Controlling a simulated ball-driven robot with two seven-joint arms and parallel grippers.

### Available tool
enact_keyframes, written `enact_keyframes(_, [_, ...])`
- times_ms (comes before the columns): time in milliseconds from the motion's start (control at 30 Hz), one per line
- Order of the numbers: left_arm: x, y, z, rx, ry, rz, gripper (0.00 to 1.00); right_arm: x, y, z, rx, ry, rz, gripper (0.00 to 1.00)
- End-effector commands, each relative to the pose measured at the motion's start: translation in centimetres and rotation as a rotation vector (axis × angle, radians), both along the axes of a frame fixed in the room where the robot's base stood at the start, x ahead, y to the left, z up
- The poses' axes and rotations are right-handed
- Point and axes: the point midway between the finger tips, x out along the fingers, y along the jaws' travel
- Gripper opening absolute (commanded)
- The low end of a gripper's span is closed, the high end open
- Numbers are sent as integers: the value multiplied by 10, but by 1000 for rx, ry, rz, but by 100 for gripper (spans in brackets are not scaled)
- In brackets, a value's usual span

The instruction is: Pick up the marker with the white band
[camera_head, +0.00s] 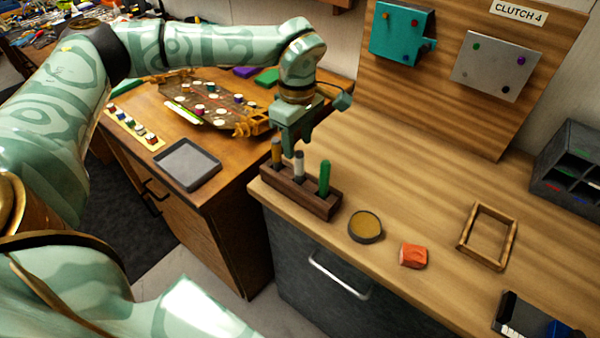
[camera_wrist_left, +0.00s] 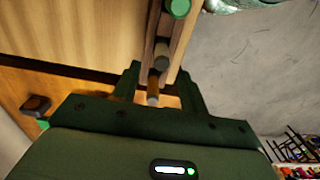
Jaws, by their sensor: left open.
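A dark wooden holder (camera_head: 310,198) near the counter's left corner holds three upright markers. The middle marker with the white band (camera_head: 299,167) looks pale with a darker top. An orange-brown marker (camera_head: 276,153) stands left of it and a green marker (camera_head: 325,178) right of it. My left gripper (camera_head: 297,146) is open, pointing down at the holder's left part. In the left wrist view its fingers (camera_wrist_left: 160,74) straddle the row near the brown marker (camera_wrist_left: 153,88) and the grey-topped middle marker (camera_wrist_left: 162,50). Contact cannot be told. My right gripper is out of view.
A round tin (camera_head: 365,227), an orange-red lump (camera_head: 413,256) and a wooden frame (camera_head: 488,237) lie right of the holder. A grey tray (camera_head: 187,165) and a car chassis (camera_head: 210,104) lie on the left bench. Counter behind the tin is clear.

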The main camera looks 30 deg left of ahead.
Motion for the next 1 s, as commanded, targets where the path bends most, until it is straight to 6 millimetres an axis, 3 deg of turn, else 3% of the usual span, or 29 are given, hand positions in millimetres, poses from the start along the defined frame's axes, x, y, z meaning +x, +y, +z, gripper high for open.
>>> enact_keyframes(233, [-1,-2,-19,-1,1,-1,43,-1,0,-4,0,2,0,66])
enact_keyframes(500, [-2,-4,-60,-1,2,0,43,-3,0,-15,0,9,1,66])
enact_keyframes(733, [-2,-4,-61,-1,-1,0,43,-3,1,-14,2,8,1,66])
enact_keyframes(900, [-2,-4,-61,-1,-1,0,0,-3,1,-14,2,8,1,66])
enact_keyframes(1000, [-2,-4,-61,-1,-1,0,0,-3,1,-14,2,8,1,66])
